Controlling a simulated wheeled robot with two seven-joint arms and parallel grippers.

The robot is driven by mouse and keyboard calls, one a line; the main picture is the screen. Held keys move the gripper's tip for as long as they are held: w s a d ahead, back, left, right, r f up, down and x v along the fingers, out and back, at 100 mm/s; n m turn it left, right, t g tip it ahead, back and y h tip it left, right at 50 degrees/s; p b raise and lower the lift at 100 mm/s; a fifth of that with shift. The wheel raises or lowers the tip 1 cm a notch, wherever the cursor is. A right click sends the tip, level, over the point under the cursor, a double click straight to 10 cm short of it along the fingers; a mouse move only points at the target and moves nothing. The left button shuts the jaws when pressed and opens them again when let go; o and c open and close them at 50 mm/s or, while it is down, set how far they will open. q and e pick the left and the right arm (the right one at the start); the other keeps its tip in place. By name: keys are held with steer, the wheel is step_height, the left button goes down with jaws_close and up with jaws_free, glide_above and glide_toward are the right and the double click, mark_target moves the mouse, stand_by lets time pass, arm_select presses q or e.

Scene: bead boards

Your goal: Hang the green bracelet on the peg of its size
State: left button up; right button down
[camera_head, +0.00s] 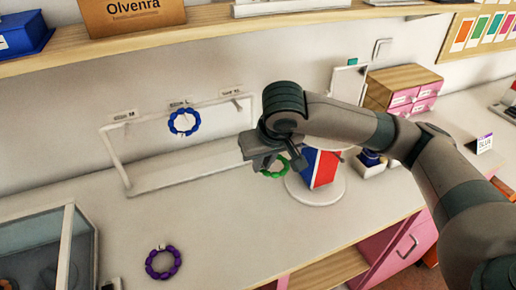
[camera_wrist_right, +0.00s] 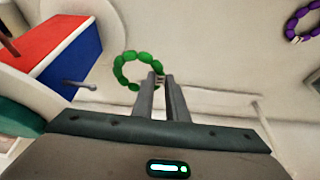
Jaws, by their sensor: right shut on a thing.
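The green bracelet (camera_head: 275,170) is held at its edge by my right gripper (camera_head: 266,160), which is shut on it. In the right wrist view the green bracelet (camera_wrist_right: 125,68) sticks out to the left of the closed fingertips (camera_wrist_right: 161,80). The white peg rack (camera_head: 118,160) stands at the back of the counter, left of the gripper. A blue bracelet (camera_head: 173,123) hangs at its middle peg. Small labels sit along the rack's top bar; their print is too small to read surely. The rack's right end is partly behind my gripper. My left gripper is not in view.
A purple bracelet (camera_head: 149,265) lies on the counter at the front. A red and blue box (camera_head: 322,168) stands on a round white base (camera_head: 320,192) just right of the gripper. A shelf (camera_head: 70,63) runs above the rack.

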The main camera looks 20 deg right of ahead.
steer(key=shift+a, duration=0.1)
steer(key=shift+w+a+f, duration=0.15)
steer(key=shift+w+f, duration=0.15)
steer(key=shift+w, duration=0.05)
steer(key=w+a+n+t, duration=0.1)
steer(key=w+n+t, duration=0.4)
steer(key=n+t, duration=0.15)
steer(key=s+a+r+n+t+y, duration=0.1)
steer(key=s+r+n+t+y, duration=0.4)
steer(key=s+r+n+t, duration=0.1)
steer(key=shift+s+t+y+b, duration=0.3)
steer(key=shift+t, duration=0.45)
steer(key=shift+w, duration=0.25)
